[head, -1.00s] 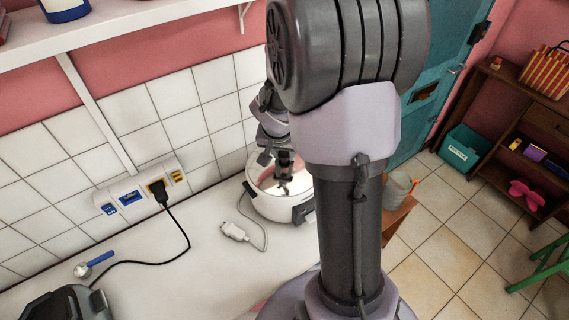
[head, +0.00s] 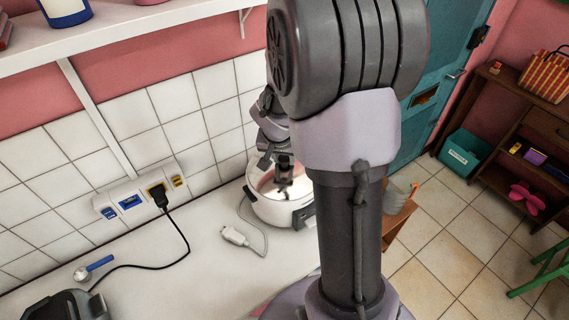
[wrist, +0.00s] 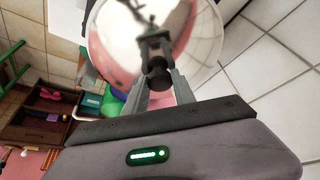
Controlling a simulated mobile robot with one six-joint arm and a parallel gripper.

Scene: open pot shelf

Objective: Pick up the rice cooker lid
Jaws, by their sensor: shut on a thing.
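The white rice cooker (head: 284,211) stands on the counter against the tiled wall, partly behind my arm. Its shiny lid (head: 266,186) mirrors the pink wall and my gripper. My gripper (head: 284,178) points down at the lid's middle. In the wrist view the round, glossy lid (wrist: 112,45) fills the top centre. My gripper (wrist: 158,72) is shut there on the lid's dark knob (wrist: 156,64). I cannot tell whether the lid is seated on the cooker or slightly raised.
A grey cable with a plug (head: 233,235) lies left of the cooker. A socket strip (head: 139,194) with a black plug is on the wall. A grey cup (head: 397,197) stands right of my arm. The counter's middle is mostly clear.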

